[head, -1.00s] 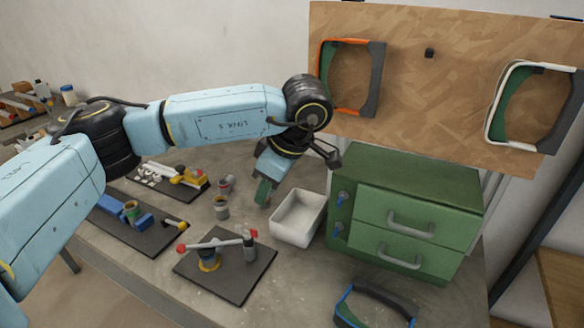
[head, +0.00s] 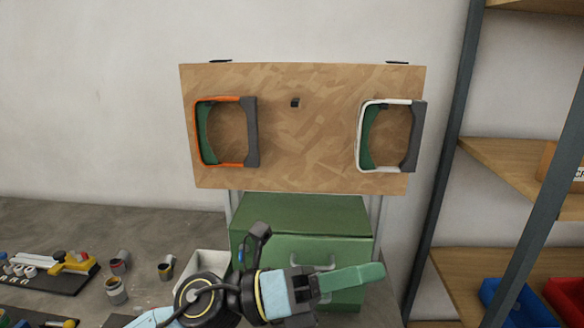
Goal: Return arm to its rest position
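My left arm comes in from the bottom left, and its gripper (head: 350,283) is in front of the green drawer cabinet (head: 300,212). The gripper points to the right, with its green fingers seen side-on. I see no object in it, but I cannot tell whether the fingers are apart. My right arm and gripper are not in view.
A wooden board (head: 300,150) holds an orange frame (head: 251,130) and a white frame (head: 415,135), with a small black peg (head: 295,103) between them. A white bin (head: 205,264) and several cans stand left of the cabinet. A shelf rack (head: 440,150) stands at right.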

